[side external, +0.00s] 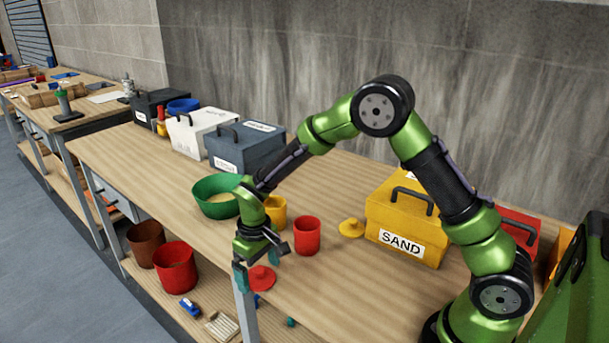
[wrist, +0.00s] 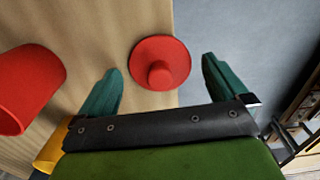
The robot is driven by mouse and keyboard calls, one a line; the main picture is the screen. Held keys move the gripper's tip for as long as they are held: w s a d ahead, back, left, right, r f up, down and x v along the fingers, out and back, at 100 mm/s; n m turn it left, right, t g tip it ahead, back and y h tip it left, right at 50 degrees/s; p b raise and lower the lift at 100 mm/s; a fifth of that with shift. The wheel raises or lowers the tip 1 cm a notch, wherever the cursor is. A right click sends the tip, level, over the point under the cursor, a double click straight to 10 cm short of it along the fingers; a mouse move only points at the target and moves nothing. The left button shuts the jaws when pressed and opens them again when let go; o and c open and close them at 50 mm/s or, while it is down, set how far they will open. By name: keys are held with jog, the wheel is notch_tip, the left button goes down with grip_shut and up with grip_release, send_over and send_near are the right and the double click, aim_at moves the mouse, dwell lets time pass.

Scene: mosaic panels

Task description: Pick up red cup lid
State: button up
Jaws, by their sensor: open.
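The red cup lid (side external: 262,278) lies on the wooden table near its front edge, knob up. In the wrist view the red lid (wrist: 160,62) sits ahead of and between my two fingers, apart from both, and slightly overhangs the table edge. My gripper (side external: 255,266) is open and empty, above and beside the lid in the side view. Its teal fingers (wrist: 158,88) are spread wide in the wrist view. The red cup (side external: 307,235) stands upright right of the gripper; the red cup (wrist: 28,88) is at the left in the wrist view.
A yellow cup (side external: 275,212) and a green bowl (side external: 217,196) stand behind my gripper. A yellow lid (side external: 351,228) and a yellow SAND box (side external: 405,220) are to the right. Grey (side external: 243,147) and white (side external: 200,131) boxes line the back. Red (side external: 176,268) and brown buckets are below.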

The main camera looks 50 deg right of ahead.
jog(key=shift+f, duration=0.15)
jog(key=c, duration=1)
jog(key=shift+c, duration=0.5)
